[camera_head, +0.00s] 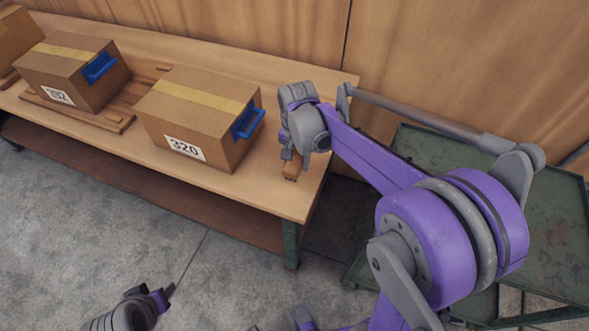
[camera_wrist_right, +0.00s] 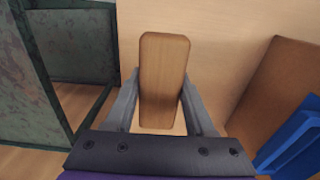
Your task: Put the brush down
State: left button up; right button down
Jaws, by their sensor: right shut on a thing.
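The brush shows as a light wooden block (camera_head: 291,170) at the right end of the wooden table. My right gripper (camera_head: 291,157) is above that end of the table, pointing down, shut on the brush. In the right wrist view, the brush's wooden body (camera_wrist_right: 163,65) stands between the two fingers of the gripper (camera_wrist_right: 160,90). The bristles are hidden. I cannot tell whether the brush touches the tabletop. Part of my left arm with its gripper (camera_head: 158,297) shows low at the left, away from the table; its fingers are unclear.
A cardboard box marked 320 (camera_head: 195,118) with a blue handle stands on the table (camera_head: 240,187), left of the brush. Another box (camera_head: 72,68) sits on wooden slats further left. A green metal cart (camera_head: 545,215) stands at the right. Bare tabletop surrounds the brush.

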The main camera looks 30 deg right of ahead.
jog(key=shift+w+f, duration=0.1)
jog(key=shift+f, duration=2.55)
jog(key=shift+f, duration=0.1)
